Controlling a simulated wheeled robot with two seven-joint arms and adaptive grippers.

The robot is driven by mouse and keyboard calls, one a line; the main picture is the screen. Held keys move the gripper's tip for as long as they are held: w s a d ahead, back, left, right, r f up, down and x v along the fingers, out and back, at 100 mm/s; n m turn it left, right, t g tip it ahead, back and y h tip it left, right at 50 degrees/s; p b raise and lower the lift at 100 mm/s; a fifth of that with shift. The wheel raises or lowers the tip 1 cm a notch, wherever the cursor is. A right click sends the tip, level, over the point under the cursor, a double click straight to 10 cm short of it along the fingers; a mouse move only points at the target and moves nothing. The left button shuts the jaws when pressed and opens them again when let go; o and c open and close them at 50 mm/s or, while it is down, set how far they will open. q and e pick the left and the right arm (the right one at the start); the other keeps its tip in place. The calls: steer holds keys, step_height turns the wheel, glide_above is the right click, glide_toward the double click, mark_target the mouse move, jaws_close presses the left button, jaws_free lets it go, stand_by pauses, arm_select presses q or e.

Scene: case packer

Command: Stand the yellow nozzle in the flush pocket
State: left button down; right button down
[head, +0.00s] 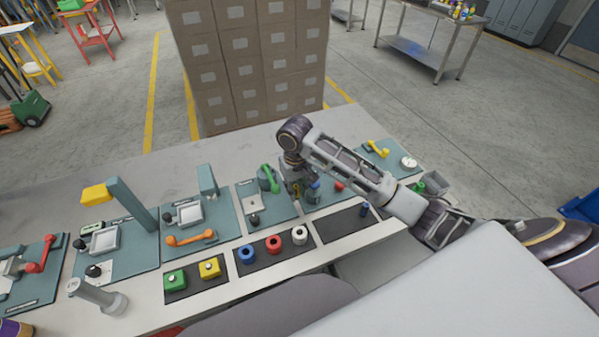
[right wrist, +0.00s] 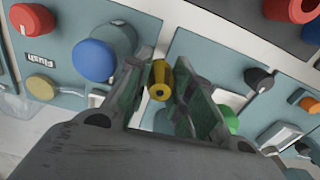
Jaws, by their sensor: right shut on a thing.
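The yellow nozzle (right wrist: 160,80) is between the two fingers of my right gripper (right wrist: 158,95), its round end with a dark hole facing the wrist camera. In the head view my right gripper (head: 297,190) is over the teal panels at the middle of the bench, with the arm reaching in from the right. It is shut on the nozzle. A "Flush" label (right wrist: 38,52) is on a teal panel at the left of the right wrist view. I cannot make out the flush pocket itself. My left gripper is not in view.
A green handle (head: 269,178) stands just left of my gripper. Blue, red and white rings (head: 300,235) sit on a dark mat in front. Stacked cartons (head: 250,60) stand behind the bench.

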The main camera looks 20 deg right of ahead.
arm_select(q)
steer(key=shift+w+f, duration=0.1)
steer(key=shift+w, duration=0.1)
arm_select(e)
steer(key=shift+w, duration=0.3)
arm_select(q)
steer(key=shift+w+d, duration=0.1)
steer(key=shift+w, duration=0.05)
arm_select(e)
steer(key=shift+w, duration=0.3)
steer(key=shift+n, duration=0.4)
steer(key=shift+w+r+n, duration=0.15)
steer(key=shift+n, duration=0.45)
arm_select(q)
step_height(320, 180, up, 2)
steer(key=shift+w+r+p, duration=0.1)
steer(key=shift+p, duration=0.85)
arm_select(e)
steer(key=w+d+r+n, duration=0.3)
steer(key=w+r+n, duration=0.1)
steer(key=n, duration=1.2)
steer(key=w+d+r+n, duration=0.3)
steer(key=r+n, duration=0.2)
steer(key=n, duration=1.2)
steer(key=shift+w+d, duration=0.35)
steer(key=shift+w, duration=0.05)
